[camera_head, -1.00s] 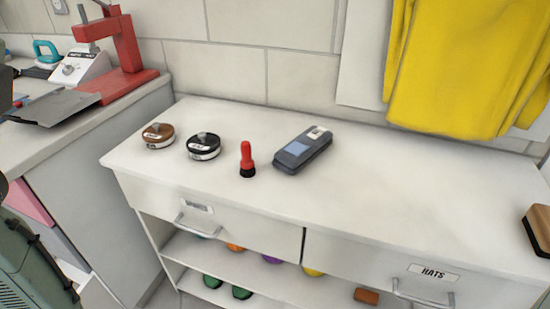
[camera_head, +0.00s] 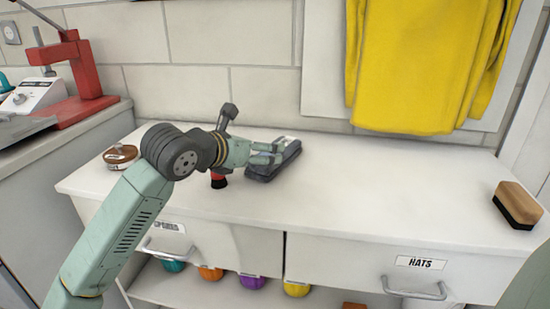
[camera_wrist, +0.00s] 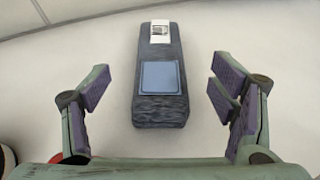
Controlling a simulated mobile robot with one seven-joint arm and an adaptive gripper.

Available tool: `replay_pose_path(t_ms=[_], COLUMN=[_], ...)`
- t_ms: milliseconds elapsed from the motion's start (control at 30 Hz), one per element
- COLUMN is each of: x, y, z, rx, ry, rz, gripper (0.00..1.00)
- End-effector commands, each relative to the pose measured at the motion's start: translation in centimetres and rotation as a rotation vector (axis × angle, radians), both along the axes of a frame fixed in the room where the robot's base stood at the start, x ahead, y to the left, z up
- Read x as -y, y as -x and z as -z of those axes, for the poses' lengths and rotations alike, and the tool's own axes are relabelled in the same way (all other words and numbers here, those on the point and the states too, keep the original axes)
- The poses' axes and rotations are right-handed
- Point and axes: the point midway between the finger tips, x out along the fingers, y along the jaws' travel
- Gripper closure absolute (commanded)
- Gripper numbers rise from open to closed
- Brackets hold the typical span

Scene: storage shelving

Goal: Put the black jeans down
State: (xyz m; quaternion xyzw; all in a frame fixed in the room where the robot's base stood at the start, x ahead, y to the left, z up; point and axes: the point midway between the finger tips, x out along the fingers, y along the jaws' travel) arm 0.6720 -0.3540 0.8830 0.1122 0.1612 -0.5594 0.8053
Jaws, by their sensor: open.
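The black jeans (camera_head: 270,165) are a folded dark bundle with a white label, lying flat on the white counter. In the wrist view the jeans (camera_wrist: 160,75) lie lengthwise between my fingers, with a blue patch and a white tag on top. My gripper (camera_head: 277,153) is above the jeans in the head view and partly hides them. In the wrist view my gripper (camera_wrist: 162,95) is open, with its fingers spread on either side of the jeans and apart from them.
A red-and-black item (camera_head: 219,181) stands close under my gripper. A brown-topped round tin (camera_head: 121,155) is at the left. A brush (camera_head: 517,205) lies at the right end. A yellow cloth (camera_head: 425,65) hangs on the wall. The counter's (camera_head: 400,185) middle right is clear.

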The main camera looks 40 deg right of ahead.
Motion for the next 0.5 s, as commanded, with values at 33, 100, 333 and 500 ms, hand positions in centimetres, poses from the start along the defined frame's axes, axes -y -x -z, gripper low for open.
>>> replay_pose_path(t_ms=[33,100,333,500], x=[-0.1,-0.1,1.4,3.6], y=[-0.1,0.0,-0.5,-1.2], z=[1.0,2.0,2.6,3.5], rx=[-0.004,-0.003,0.0,-0.003], ry=[0.0,0.002,0.002,0.002], rz=[-0.001,0.0,0.001,0.003], gripper=[0.22,0.22,0.22,0.22])
